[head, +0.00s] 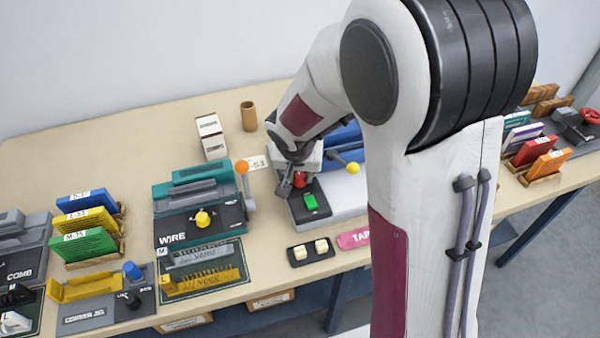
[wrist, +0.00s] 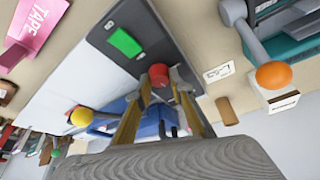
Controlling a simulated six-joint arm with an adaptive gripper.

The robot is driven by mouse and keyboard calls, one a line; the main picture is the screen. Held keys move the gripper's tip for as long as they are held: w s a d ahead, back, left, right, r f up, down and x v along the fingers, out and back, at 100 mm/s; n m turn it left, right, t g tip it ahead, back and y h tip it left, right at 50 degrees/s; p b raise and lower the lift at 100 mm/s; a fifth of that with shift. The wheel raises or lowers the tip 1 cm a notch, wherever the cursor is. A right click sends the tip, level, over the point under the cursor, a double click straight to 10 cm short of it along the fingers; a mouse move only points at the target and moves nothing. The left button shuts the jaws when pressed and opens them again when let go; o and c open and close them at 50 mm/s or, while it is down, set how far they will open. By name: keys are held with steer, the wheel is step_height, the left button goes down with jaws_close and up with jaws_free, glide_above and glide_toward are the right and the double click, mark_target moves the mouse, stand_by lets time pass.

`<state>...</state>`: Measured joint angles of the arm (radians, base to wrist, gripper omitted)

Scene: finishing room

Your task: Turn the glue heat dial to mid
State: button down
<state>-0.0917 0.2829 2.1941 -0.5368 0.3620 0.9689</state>
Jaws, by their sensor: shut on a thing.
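The glue heat dial appears to be the red knob (head: 299,179) on a dark grey panel (head: 322,188), beside a green rectangular button (head: 310,202). In the wrist view the red knob (wrist: 158,74) sits between my gripper's fingertips (wrist: 160,88). My gripper (head: 293,184) reaches down to the panel and is shut on the knob. The green button (wrist: 125,42) lies apart from the fingers. No pointer or scale marks on the knob can be read, so its setting cannot be told.
A lever with an orange ball (head: 242,167) stands left of the panel, by the teal wire machine (head: 190,188). A yellow-ball lever (head: 353,168) is close on the right.

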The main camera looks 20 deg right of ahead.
stand_by(0.5)
steer(key=c, duration=1.8)
jaws_free()
steer(key=shift+r, duration=0.15)
steer(key=shift+v, duration=5.9)
steer(key=shift+a, duration=0.1)
